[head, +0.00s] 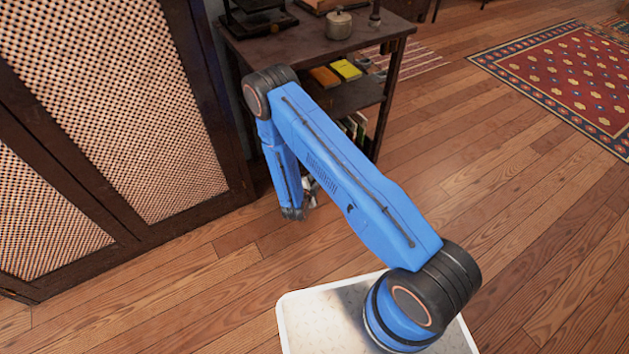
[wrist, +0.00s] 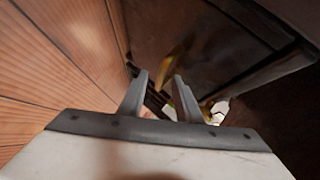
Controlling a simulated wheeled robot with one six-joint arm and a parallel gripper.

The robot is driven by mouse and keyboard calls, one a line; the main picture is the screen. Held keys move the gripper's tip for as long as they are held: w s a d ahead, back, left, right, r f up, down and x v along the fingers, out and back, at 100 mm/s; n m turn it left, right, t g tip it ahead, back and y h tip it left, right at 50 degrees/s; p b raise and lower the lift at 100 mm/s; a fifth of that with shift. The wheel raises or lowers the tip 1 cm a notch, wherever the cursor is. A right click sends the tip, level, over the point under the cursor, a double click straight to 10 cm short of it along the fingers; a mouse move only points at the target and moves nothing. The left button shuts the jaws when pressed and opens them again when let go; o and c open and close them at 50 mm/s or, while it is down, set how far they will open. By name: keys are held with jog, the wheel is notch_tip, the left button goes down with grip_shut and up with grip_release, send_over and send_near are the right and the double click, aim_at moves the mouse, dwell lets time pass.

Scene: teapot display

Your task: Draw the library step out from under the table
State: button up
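The dark wooden table (head: 285,45) stands at the top of the head view, with shelves below its top. No library step can be made out clearly in the head view; my blue arm covers part of the space under the table. My gripper (head: 311,190) is low, near the floor by the table's lower left side, and partly hidden by the arm. In the wrist view, my gripper (wrist: 160,75) has its two fingers apart. Dark wooden parts and a yellowish strip (wrist: 177,55) show beyond them; I cannot tell whether any belong to the step or lie between the fingers.
A lidded pot (head: 339,24) stands on the table. A yellow book (head: 346,69) and an orange book (head: 324,77) lie on a shelf. A dark-framed woven panel (head: 130,90) stands at left. The floor (head: 470,170) right of the table is clear up to the red rug (head: 570,80).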

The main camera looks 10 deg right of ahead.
grip_shut()
dwell(1.3)
